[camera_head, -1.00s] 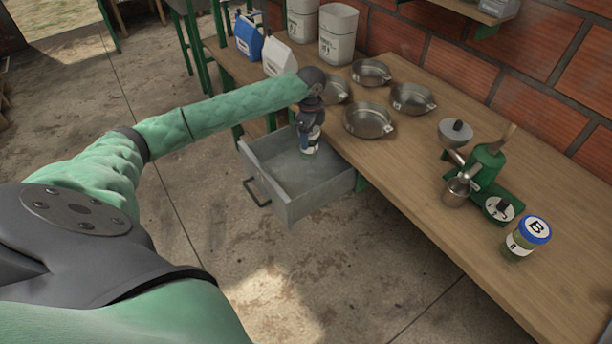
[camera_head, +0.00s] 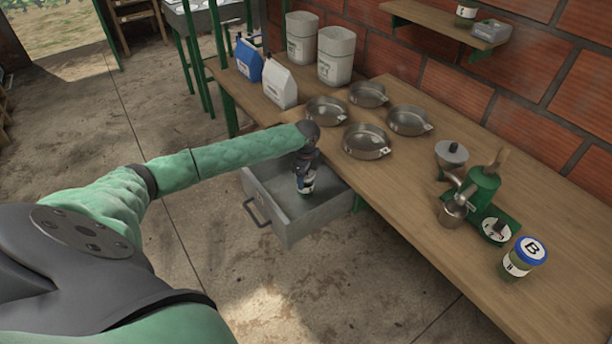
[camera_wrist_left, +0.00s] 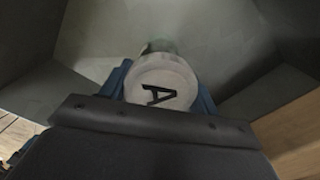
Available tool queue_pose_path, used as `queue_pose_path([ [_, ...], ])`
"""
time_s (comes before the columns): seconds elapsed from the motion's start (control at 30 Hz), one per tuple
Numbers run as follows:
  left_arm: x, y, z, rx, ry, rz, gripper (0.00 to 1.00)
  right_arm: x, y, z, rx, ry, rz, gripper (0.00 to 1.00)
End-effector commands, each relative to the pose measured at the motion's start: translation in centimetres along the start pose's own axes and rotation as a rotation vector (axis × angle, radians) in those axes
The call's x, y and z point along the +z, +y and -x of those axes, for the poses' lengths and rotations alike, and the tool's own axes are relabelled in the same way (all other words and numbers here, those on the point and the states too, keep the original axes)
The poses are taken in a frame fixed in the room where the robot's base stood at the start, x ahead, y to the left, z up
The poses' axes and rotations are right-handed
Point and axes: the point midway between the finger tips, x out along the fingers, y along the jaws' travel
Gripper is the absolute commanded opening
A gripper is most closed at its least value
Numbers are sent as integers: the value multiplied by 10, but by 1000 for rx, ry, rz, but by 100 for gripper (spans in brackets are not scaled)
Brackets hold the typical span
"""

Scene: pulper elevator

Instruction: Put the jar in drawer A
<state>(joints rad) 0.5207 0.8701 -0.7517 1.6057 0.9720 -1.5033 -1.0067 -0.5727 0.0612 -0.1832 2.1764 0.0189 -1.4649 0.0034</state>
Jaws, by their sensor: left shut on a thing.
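The jar (camera_head: 307,184) is held upright by my left gripper (camera_head: 305,172), low inside the open drawer (camera_head: 292,232) under the bench. In the left wrist view the jar's white lid (camera_wrist_left: 160,84) carries a black letter A, and the blue fingers stand on both sides of it. The grey drawer walls surround the jar there. I cannot tell whether the jar's base touches the drawer floor. No letter shows on the drawer front. My right gripper is not in view.
The wooden bench (camera_head: 440,215) above the drawer holds several metal pans (camera_head: 366,141), a green hand grinder (camera_head: 484,190) and a jar with a blue lid marked B (camera_head: 525,257). White and blue containers (camera_head: 249,61) stand at the back left. Open floor lies left of the drawer.

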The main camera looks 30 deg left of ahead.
Motion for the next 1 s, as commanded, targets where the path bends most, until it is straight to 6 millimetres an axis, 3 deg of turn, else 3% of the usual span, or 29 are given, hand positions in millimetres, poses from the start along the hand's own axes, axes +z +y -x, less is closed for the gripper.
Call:
queue_pose_path([
  [0.37, 0, 0, -3, -1, 1, 0, 32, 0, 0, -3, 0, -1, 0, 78],
  [0.4, 0, 0, -4, -1, 1, 0, 65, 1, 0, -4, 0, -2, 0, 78],
  [0.5, 0, 0, -3, -1, 0, 0, 82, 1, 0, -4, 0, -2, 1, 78],
  [0.83, 0, 0, -2, -1, 0, 0, 82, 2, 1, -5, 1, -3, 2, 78],
  [1.0, 0, -1, 15, -3, 0, 0, 82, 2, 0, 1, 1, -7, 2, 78],
])
